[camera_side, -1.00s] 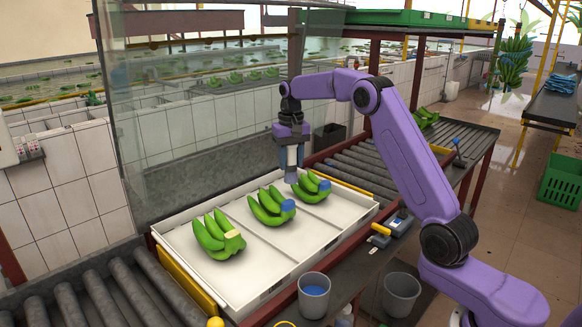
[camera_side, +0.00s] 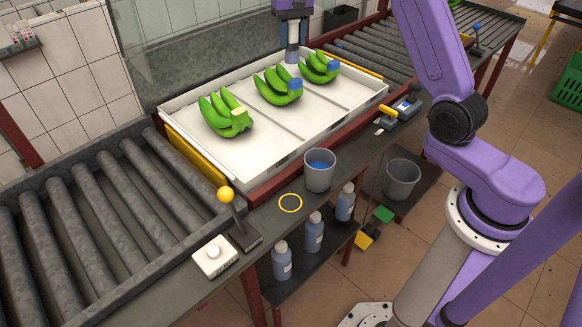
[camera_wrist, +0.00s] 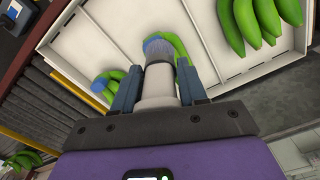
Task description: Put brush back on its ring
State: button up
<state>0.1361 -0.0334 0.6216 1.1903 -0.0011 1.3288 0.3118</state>
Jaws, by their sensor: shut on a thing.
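My gripper (camera_side: 292,36) is shut on the brush (camera_side: 292,54), which points down over the far end of the white tray, near the farthest banana bunch. In the wrist view the brush's pale handle (camera_wrist: 158,85) sits between both fingers; its far end overlaps a green banana bunch (camera_wrist: 184,50) and a blue patch, so I cannot tell whether they touch. The yellow ring (camera_side: 290,203) lies flat on the dark bench, empty, nearer the camera than the tray. A cup with blue liquid (camera_side: 320,170) stands close beside the ring.
A yellow-ball lever (camera_side: 226,195) and a white button box (camera_side: 214,257) stand left of the ring. A grey bucket (camera_side: 401,178) stands right of the cup.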

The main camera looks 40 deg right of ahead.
jog(key=s+a+n, duration=0.2)
jog(key=s+a, duration=1.3)
jog(key=a, duration=0.3)
jog(key=s+f+n, duration=0.1)
jog(key=s+f, duration=0.2)
jog(key=s, duration=0.8)
jog(key=s+f+n, duration=0.2)
jog(key=s, duration=0.8)
jog(key=shift+w+a+f, duration=1)
jog(key=shift+w+f, duration=1.05)
jog(key=shift+f, duration=0.15)
jog(key=shift+w+a+f, duration=1.05)
jog(key=shift+w+f, duration=1)
jog(key=shift+f, duration=0.1)
jog(key=shift+w+a+f, duration=1)
jog(key=shift+w+f, duration=1.05)
jog(key=shift+f, duration=0.15)
jog(key=shift+f, duration=0.1)
